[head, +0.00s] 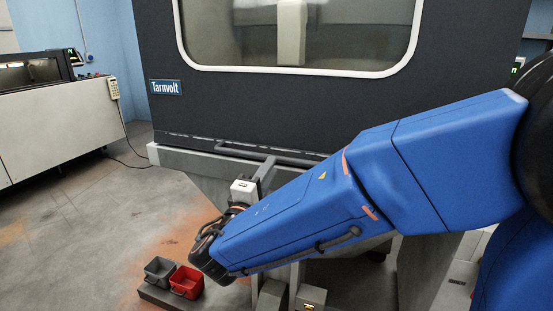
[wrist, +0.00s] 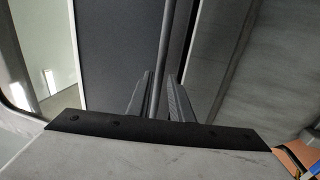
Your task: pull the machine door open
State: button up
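The machine door (head: 230,110) is a dark panel with a white-framed window and looks closed in the head view. Its grey bar handle (head: 233,151) runs along the lower edge. My gripper (head: 267,166) is at the handle, reaching up from below; my blue arm hides part of the handle's right side. In the wrist view the handle (wrist: 164,45) runs between the two ridged fingers of my gripper (wrist: 160,76). A gap shows on each side of the bar, so the fingers are open around or just short of it. The exact depth is unclear.
Below the door is the grey machine base (head: 185,160). A grey bin (head: 159,270) and a red bin (head: 186,282) stand low at the front left. Another machine (head: 50,120) stands at far left. The floor between is clear.

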jog(key=shift+x, duration=2.9)
jog(key=shift+r, duration=0.1)
grip_shut()
